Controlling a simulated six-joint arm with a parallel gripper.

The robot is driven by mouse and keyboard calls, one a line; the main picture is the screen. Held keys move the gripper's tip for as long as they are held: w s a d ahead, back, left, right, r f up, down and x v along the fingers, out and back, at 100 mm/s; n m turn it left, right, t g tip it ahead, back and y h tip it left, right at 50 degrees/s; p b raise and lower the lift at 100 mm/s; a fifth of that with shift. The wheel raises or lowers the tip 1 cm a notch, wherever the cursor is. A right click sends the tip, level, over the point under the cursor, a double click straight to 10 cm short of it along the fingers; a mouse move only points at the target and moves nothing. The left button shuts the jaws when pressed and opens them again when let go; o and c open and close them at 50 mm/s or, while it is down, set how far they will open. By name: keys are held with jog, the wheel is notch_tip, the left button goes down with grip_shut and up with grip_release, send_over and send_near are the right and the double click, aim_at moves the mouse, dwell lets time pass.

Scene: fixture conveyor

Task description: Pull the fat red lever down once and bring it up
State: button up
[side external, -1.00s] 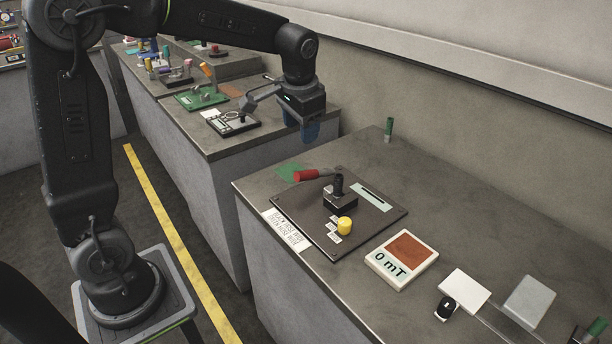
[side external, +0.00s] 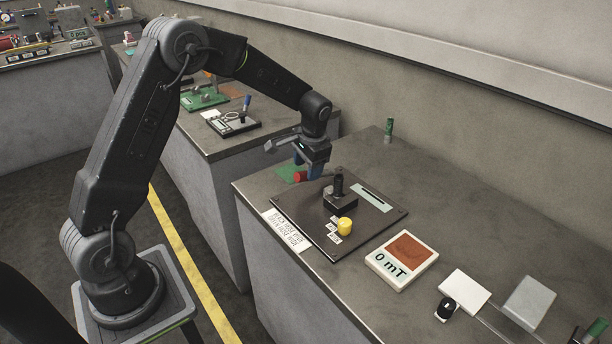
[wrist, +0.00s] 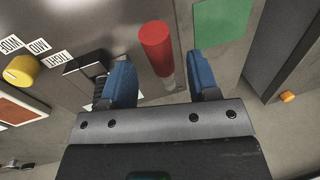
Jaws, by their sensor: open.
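The fat red lever (side external: 300,176) stands at the far-left edge of a dark panel (side external: 370,224) on the near bench. In the side view my gripper partly hides it. In the wrist view the red lever (wrist: 157,48) shows its thick red grip and a thin grey shaft running down between my blue fingers. My gripper (side external: 308,172) is open just above and behind the lever. In the wrist view the two fingertips of my gripper (wrist: 162,75) stand apart on either side of the shaft, with gaps visible. I cannot tell whether they touch it.
A black joystick (side external: 339,187) and a yellow knob (side external: 345,226) are on the panel, close right of my gripper. A green patch (wrist: 222,24) lies beside the lever. A 0 mT display (side external: 401,260) and a white block (side external: 464,287) lie further right.

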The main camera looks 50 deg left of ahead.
jog(key=shift+a+f, duration=0.2)
jog(key=shift+f, duration=0.75)
jog(key=shift+a+f, duration=0.15)
jog(key=shift+f, duration=0.75)
jog(key=shift+c, duration=0.4)
grip_shut()
